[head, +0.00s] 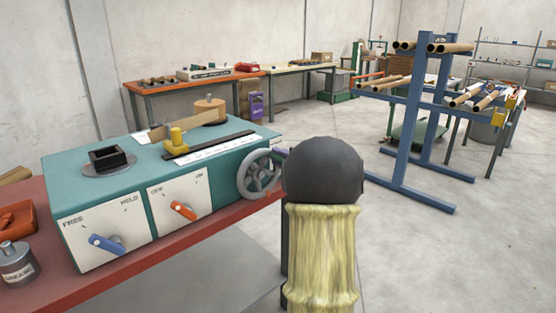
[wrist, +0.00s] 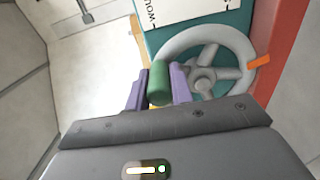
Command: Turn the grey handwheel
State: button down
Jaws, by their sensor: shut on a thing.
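The grey spoked handwheel (head: 258,176) is on the right end of the teal winder (head: 70,170). In the wrist view the handwheel (wrist: 204,79) shows its hub, its rim and an orange mark (wrist: 259,61) at the rim's right. A green handle (wrist: 159,78) stands out at its left side. My gripper (wrist: 158,88) is shut on this handle, with one purple finger on each side.
The winder's front has a blue lever (head: 107,244) and an orange lever (head: 183,210). It stands on a red bench (head: 150,262) with a grease can (head: 16,264) at left. A blue rack (head: 421,130) holds tubes at right. The floor between is clear.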

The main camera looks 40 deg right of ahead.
jog(key=c, duration=1.2)
grip_release()
jog(key=shift+c, duration=0.2)
jog(key=shift+s, duration=0.1)
jog(key=s+d+p, duration=0.1)
jog(key=s+d, duration=0.1)
jog(key=s, duration=1.5)
jog(key=shift+s, duration=0.1)
